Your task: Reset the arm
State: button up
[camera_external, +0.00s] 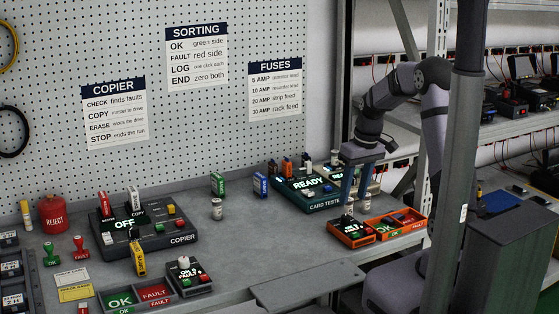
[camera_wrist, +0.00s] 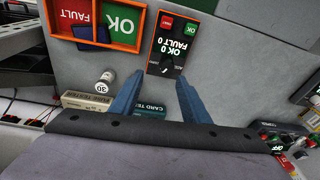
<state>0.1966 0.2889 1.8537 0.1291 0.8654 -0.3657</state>
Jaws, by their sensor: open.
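My gripper (camera_external: 357,186) has blue fingers pointing down over the right part of the bench. In the wrist view the two fingers of my gripper (camera_wrist: 157,88) stand apart with nothing held between them. Beyond the fingertips in the wrist view lies a dark counter box (camera_wrist: 181,47) reading OK 0 and FAULT 0. In the external view this orange-edged counter box (camera_external: 351,233) sits just below the fingers. Whether the fingers touch anything is hard to tell.
An orange tray (camera_external: 420,238) with OK and FAULT sections stands right of the counter box. The card tester (camera_external: 322,207) is behind-left. The copier (camera_external: 150,245) and a red reject can (camera_external: 53,214) stand left. A white cylinder marked 30 (camera_wrist: 105,80) stands near the fingers. Bare bench lies mid-front.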

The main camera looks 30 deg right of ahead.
jog(key=s+a+f+g, duration=0.1)
jog(key=s+a+f, duration=0.1)
jog(key=s, duration=0.8)
jog(key=s+a+f+m, duration=0.1)
jog(key=s+a+f, duration=0.2)
jog(key=s, duration=0.7)
jog(key=shift+s+a+g+h, duration=0.2)
jog(key=shift+a+g+h, duration=0.2)
jog(key=shift+a, duration=0.05)
